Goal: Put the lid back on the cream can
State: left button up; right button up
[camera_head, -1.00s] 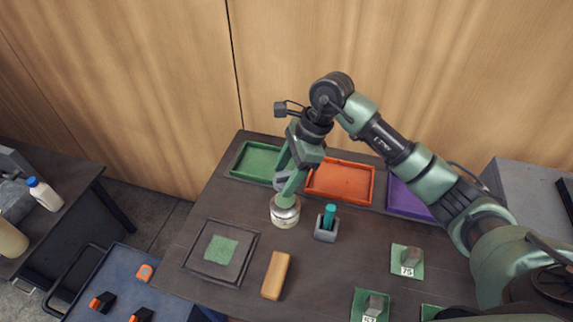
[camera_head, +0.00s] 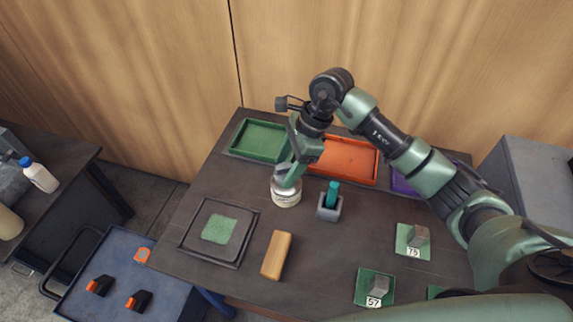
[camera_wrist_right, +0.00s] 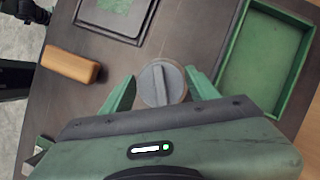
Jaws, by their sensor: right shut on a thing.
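The cream can (camera_head: 286,198) stands upright on the dark table, below my right gripper (camera_head: 288,177). The lid (camera_wrist_right: 158,84) is a grey disc with a raised bar across its top. In the right wrist view it sits between the two green fingers of my right gripper (camera_wrist_right: 160,88), which is shut on it. In the head view the lid is at or just over the can's top; the fingers partly cover it, so I cannot tell whether it is seated. The can is hidden below the lid in the wrist view. My left gripper is not in view.
A grey holder (camera_head: 329,209) with a teal piece stands just right of the can. A wooden block (camera_head: 276,256) and a framed dark mat (camera_head: 190,238) lie in front. Green (camera_head: 236,151) and orange (camera_head: 341,178) trays are behind. Bare table lies left of the can.

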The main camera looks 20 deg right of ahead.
jog(key=shift+r+b, duration=0.1)
jog(key=shift+b, duration=0.5)
dwell(1.3)
jog(key=shift+f+b, duration=0.25)
jog(key=shift+b, duration=0.5)
dwell(0.9)
dwell(0.4)
jog(key=o, duration=1.7)
jog(key=shift+r, duration=0.15)
jog(key=shift+r+p, duration=1.65)
jog(key=shift+r, duration=1.75)
